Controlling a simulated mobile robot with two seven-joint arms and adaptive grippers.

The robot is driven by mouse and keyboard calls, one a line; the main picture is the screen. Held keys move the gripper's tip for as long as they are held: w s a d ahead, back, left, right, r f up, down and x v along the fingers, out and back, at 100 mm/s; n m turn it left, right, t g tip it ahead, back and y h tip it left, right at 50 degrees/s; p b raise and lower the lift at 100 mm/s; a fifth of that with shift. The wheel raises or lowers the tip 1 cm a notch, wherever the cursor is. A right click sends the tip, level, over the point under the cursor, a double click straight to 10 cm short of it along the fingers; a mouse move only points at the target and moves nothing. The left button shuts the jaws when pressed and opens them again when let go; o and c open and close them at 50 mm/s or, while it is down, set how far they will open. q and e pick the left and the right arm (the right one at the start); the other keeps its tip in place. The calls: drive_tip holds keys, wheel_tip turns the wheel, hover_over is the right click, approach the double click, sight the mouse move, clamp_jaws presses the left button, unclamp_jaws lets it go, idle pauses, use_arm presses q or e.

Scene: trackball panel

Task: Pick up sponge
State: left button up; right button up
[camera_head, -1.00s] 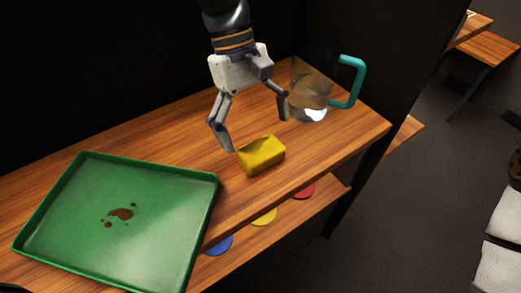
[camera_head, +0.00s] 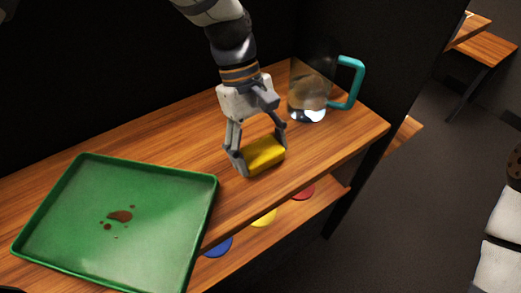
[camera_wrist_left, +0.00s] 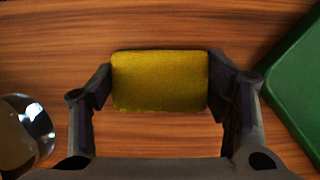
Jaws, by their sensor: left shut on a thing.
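The yellow sponge (camera_head: 264,154) lies on the wooden shelf, right of the green tray. My left gripper (camera_head: 261,150) is down at the sponge, with one finger at each end of it, shut on it. In the left wrist view the sponge (camera_wrist_left: 160,80) sits between the two fingers (camera_wrist_left: 160,88), which touch its short sides. The sponge appears to rest on the wood. My right gripper is in neither view.
A green tray (camera_head: 66,168) with brown stains stands at the left; its edge (camera_wrist_left: 290,85) shows in the wrist view. A clear pitcher with a teal handle (camera_head: 358,82) stands behind and right of the sponge. A lower shelf (camera_head: 240,260) holds coloured discs.

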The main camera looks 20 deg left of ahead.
sight(264, 155)
use_arm(q)
wheel_tip(264, 155, up, 4)
drive_tip(key=shift+a+f+p, duration=0.1)
drive_tip(key=shift+p, duration=0.2)
drive_tip(key=s+r, duration=0.1)
drive_tip(key=s+a+r+p, duration=0.1)
drive_tip(key=r, duration=0.1)
drive_tip(key=s+r, duration=0.1)
drive_tip(key=r, duration=0.1)
drive_tip(key=shift+s+a+r, duration=0.15)
drive_tip(key=shift+s+a, duration=0.05)
drive_tip(key=shift+s, duration=0.15)
drive_tip(key=s+a+r+p, duration=0.1)
drive_tip(key=s+a+r, duration=0.2)
drive_tip(key=s, duration=0.6)
drive_tip(key=shift+s+a+r, duration=0.15)
drive_tip(key=shift+a+r, duration=0.25)
drive_tip(key=shift+a, duration=0.05)
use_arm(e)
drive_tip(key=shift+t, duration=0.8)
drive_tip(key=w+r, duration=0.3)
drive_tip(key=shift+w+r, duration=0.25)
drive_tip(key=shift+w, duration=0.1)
